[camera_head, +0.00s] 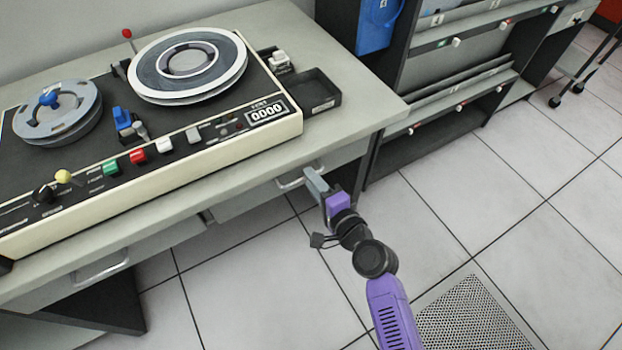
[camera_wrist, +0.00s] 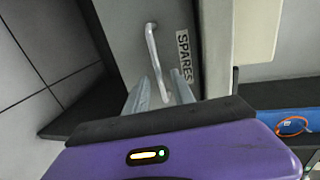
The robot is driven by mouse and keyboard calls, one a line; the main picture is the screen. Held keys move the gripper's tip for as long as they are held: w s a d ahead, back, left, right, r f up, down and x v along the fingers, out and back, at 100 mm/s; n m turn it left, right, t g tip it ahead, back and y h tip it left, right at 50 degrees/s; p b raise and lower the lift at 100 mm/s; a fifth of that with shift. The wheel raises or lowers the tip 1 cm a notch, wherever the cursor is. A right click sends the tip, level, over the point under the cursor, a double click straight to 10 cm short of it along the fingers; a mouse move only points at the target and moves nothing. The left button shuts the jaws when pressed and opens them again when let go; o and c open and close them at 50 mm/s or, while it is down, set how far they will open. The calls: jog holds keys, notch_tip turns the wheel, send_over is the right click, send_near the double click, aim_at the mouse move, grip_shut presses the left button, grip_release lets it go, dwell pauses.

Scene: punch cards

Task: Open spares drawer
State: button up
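The spares drawer (camera_head: 250,198) is under the right part of the desk, and its front looks shut. Its grey front, with a SPARES label (camera_wrist: 184,57), fills the middle of the wrist view. Its metal bar handle (camera_wrist: 153,48) also shows in the head view (camera_head: 288,184). My gripper (camera_head: 314,181) is at the right end of this handle. In the wrist view my gripper (camera_wrist: 161,80) is open, with a finger on each side of the near part of the handle. I cannot tell whether either finger touches it.
Another drawer handle (camera_head: 101,268) is at the desk's lower left. A tape machine (camera_head: 190,165) with two reels and a small black tray (camera_head: 312,92) are on the desk. A shelf rack (camera_head: 450,90) stands to the right.

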jog(key=shift+w+a+f, duration=0.1)
jog(key=shift+w+a, duration=0.2)
jog(key=shift+w, duration=0.15)
grip_shut()
dwell(1.2)
